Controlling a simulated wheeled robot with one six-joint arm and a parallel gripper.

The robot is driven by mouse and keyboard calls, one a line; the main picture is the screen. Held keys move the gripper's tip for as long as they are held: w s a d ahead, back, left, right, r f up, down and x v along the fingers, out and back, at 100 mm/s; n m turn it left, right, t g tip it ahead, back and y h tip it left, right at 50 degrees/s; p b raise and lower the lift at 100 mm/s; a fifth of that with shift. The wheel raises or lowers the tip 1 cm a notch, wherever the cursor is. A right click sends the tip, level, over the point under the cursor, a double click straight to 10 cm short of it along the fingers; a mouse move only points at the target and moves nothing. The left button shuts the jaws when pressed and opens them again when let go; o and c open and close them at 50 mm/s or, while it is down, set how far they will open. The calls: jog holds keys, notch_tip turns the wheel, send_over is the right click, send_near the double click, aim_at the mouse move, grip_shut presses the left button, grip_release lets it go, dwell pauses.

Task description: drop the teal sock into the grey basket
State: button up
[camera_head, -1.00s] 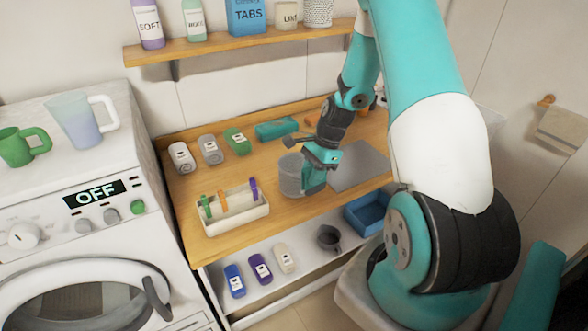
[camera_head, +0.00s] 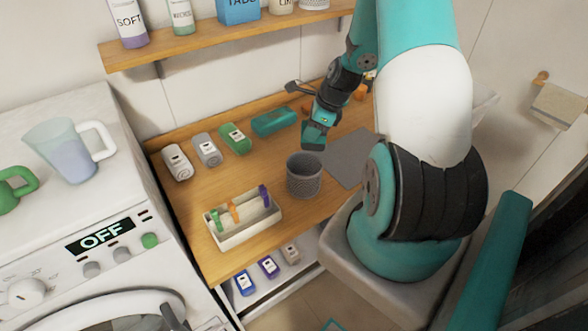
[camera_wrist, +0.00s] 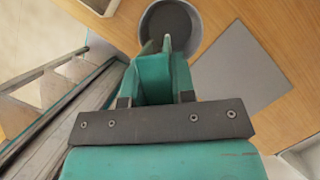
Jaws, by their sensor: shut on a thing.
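The grey basket (camera_head: 304,181) is a round, ribbed, open-topped container upright on the wooden counter. My gripper (camera_head: 314,142) is above and slightly behind its rim in the head view, pointing down. It is shut on a teal thing, which I take for the teal sock; its colour blends with my teal fingers, so its outline is hard to tell. In the wrist view my gripper (camera_wrist: 166,48) points toward the basket (camera_wrist: 148,24), whose round opening shows beyond the tips. The inside looks dark, with nothing visible in it.
A white divided box (camera_head: 240,236) with coloured tabs stands left of the basket. White, grey and green labelled bundles and a teal item (camera_head: 274,122) line the back. A grey mat (camera_head: 350,158) lies right. The shelf (camera_head: 215,38) hangs above.

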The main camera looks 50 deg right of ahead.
aim_at(310, 145)
jog(key=f+b, duration=0.3)
jog(key=f, duration=0.1)
jog(key=f+b, duration=0.2)
jog(key=shift+w+d+b, duration=0.1)
jog(key=shift+w+b, duration=0.15)
jog(key=shift+b, duration=0.05)
jog(key=o, duration=1)
jog(key=b+v, duration=0.3)
jog(key=v, duration=1.4)
jog(key=shift+r, duration=0.2)
jog(key=shift+s, duration=0.15)
